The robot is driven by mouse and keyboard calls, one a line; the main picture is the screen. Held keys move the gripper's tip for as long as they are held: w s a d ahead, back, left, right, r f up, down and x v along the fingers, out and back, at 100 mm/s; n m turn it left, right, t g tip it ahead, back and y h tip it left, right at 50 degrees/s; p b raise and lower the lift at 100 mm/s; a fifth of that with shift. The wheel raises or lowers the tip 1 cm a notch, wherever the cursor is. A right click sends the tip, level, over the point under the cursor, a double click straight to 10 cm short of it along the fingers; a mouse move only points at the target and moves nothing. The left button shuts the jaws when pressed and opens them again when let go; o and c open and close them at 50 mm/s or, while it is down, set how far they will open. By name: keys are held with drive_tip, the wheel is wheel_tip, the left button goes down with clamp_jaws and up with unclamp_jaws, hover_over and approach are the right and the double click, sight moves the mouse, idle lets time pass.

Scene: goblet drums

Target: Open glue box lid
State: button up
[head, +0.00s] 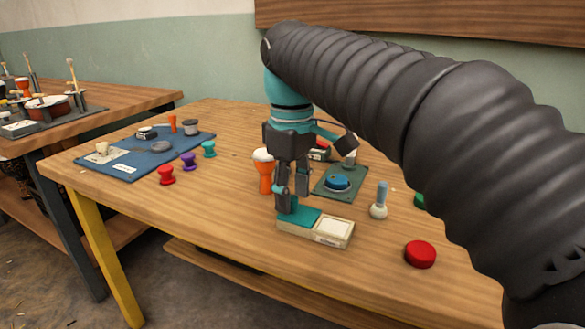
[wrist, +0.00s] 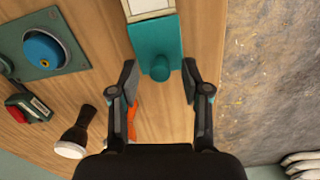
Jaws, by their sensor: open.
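The glue box (head: 318,238) is a low cream box near the table's front edge. A teal lid (head: 306,218) covers its left part, and a pale panel shows on the right part. In the wrist view the teal lid (wrist: 153,40) has a round teal knob (wrist: 159,68) at its near end. My gripper (wrist: 159,80) is open, pointing down, with one finger on each side of the knob and visible gaps between. In the head view my gripper (head: 291,196) is over the lid's left end and hides the knob.
An orange goblet drum (head: 265,178) stands just behind my gripper. A blue dome on a green plate (head: 338,183), a blue-handled tool (head: 380,200) and a red disc (head: 420,254) lie to the right. A blue mat (head: 125,168) with parts lies left. The front edge is close.

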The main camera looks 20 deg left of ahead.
sight(292, 198)
wheel_tip(292, 198, up, 12)
drive_tip(key=shift+f, duration=0.25)
idle(0.3)
drive_tip(key=shift+s, duration=0.1)
idle(0.3)
